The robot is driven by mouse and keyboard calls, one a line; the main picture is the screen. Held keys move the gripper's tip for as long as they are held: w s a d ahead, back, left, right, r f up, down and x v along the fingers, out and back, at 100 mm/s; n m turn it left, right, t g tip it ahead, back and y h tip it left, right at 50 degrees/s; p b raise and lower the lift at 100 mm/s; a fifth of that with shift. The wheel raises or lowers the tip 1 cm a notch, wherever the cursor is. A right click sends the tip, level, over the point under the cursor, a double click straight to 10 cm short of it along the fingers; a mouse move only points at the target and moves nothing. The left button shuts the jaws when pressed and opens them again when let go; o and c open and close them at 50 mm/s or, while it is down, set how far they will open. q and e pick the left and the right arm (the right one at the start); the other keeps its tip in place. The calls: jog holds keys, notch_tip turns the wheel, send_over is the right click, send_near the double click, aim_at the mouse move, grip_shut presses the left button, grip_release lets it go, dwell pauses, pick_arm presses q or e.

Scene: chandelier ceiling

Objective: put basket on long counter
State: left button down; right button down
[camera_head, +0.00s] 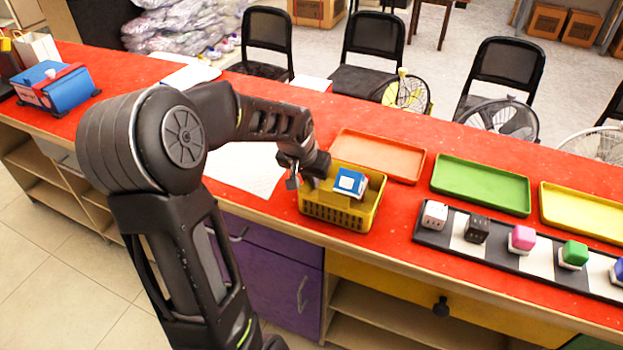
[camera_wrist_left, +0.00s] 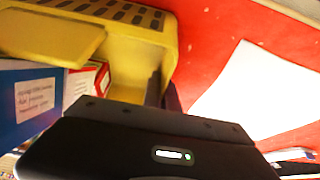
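A yellow basket (camera_head: 340,215) stands on the red top of the long counter (camera_head: 400,240), near its front edge. A blue and white box (camera_head: 350,183) lies in it. My left gripper (camera_head: 303,184) points down at the basket's left end. In the left wrist view, the dark fingers (camera_wrist_left: 164,92) are at the basket's end wall (camera_wrist_left: 150,55), one on its inner side and one on its outer side. Whether they press on the wall is not clear. The box also shows in the left wrist view (camera_wrist_left: 38,100). My right gripper is not in view.
White paper (camera_head: 245,166) lies left of the basket. Black chairs (camera_head: 506,68) stand behind the counter.

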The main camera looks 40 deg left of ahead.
pick_arm(q)
jog(key=c, duration=2.1)
grip_release()
jog(key=shift+f, duration=0.15)
jog(key=o, duration=0.4)
jog(key=shift+r, duration=0.4)
jog(key=v, duration=1.1)
jog(key=shift+s+d+r, duration=0.15)
jog(key=shift+r, duration=0.15)
